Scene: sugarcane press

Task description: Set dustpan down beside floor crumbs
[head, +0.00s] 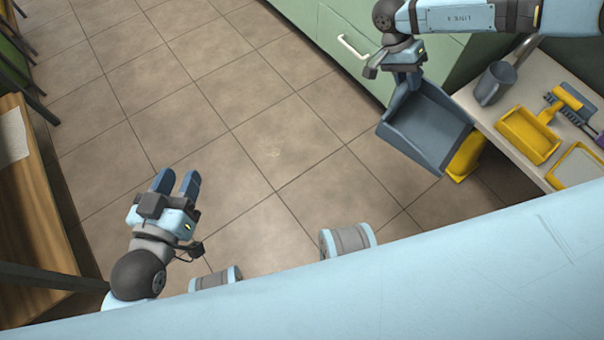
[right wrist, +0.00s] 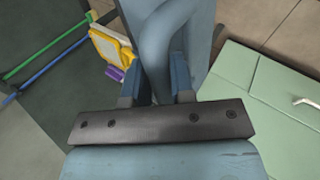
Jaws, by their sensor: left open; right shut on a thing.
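A grey-blue dustpan (head: 425,125) hangs tilted in the air at the right of the head view, between the green cabinets and the counter. My right gripper (head: 405,72) is shut on its handle; in the right wrist view the handle (right wrist: 168,45) passes between the fingers (right wrist: 160,88). Faint pale crumbs (head: 272,152) lie on the floor tiles near the middle of the head view, to the left of the dustpan and apart from it. My left gripper (head: 176,183) is open and empty above the floor at the lower left.
A counter (head: 470,98) at right holds a grey mug (head: 494,83), a yellow tray (head: 528,135) and a brush (head: 566,98). A yellow object (head: 466,160) is partly hidden behind the dustpan. Green cabinets (head: 345,45) line the back; a wooden table (head: 35,215) stands left. The central floor is clear.

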